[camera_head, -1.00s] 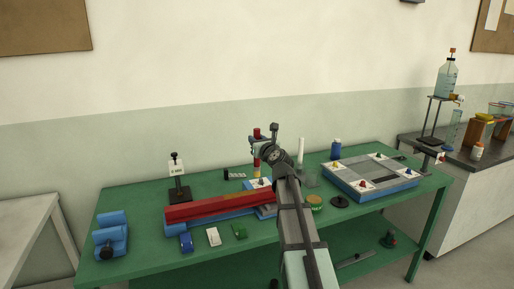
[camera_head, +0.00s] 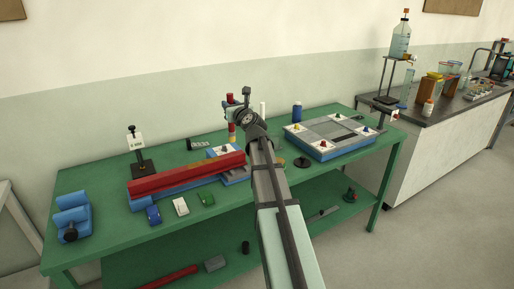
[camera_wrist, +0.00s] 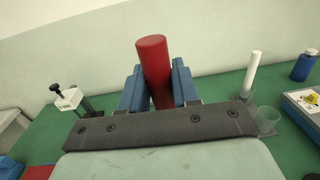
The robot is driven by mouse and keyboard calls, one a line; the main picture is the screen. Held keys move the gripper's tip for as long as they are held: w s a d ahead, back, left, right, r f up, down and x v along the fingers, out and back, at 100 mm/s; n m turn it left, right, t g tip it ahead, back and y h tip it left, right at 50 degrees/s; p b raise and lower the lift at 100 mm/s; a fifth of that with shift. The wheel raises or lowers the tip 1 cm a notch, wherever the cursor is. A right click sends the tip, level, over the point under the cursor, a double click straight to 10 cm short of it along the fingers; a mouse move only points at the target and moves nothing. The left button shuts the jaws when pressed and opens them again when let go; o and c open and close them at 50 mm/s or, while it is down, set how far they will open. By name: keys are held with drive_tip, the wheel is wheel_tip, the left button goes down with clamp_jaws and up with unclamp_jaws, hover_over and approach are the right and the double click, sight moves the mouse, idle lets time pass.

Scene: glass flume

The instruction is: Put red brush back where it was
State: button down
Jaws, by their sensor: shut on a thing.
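The red brush shows in the wrist view as a red cylindrical handle (camera_wrist: 153,62), upright with a slight tilt. My gripper (camera_wrist: 158,92) is shut on it, with one blue finger on each side. In the head view my gripper (camera_head: 233,114) holds the brush above the back of the green table. The red handle top (camera_head: 229,98) shows above the fingers, and a red and pale lower part (camera_head: 232,132) shows below them. Whether its lower end touches anything is unclear. The lower part is hidden in the wrist view.
A long red bar (camera_head: 185,178) on a blue base lies left of my arm. A black stand with a white card (camera_head: 136,142) is behind it. A blue-edged tray (camera_head: 322,149), white cylinder (camera_wrist: 252,72) and blue bottle (camera_head: 297,112) are right.

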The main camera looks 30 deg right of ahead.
drive_tip(key=w+d+f+m+h, duration=0.1)
drive_tip(key=w+d+f+h, duration=0.15)
drive_tip(key=d, duration=0.85)
drive_tip(key=w+d+f+m+h, duration=0.15)
drive_tip(key=d+f, duration=0.25)
drive_tip(key=d, duration=0.7)
drive_tip(key=w+d, duration=0.5)
drive_tip(key=w, duration=0.2)
wheel_tip(320, 180, down, 9)
drive_tip(key=shift+s+d+g, duration=0.25)
drive_tip(key=shift+g, duration=0.05)
drive_tip(key=shift+f, duration=0.2)
drive_tip(key=c, duration=0.8)
unclamp_jaws()
drive_tip(key=shift+r, duration=0.1)
drive_tip(key=v, duration=1.2)
drive_tip(key=shift+d, duration=0.1)
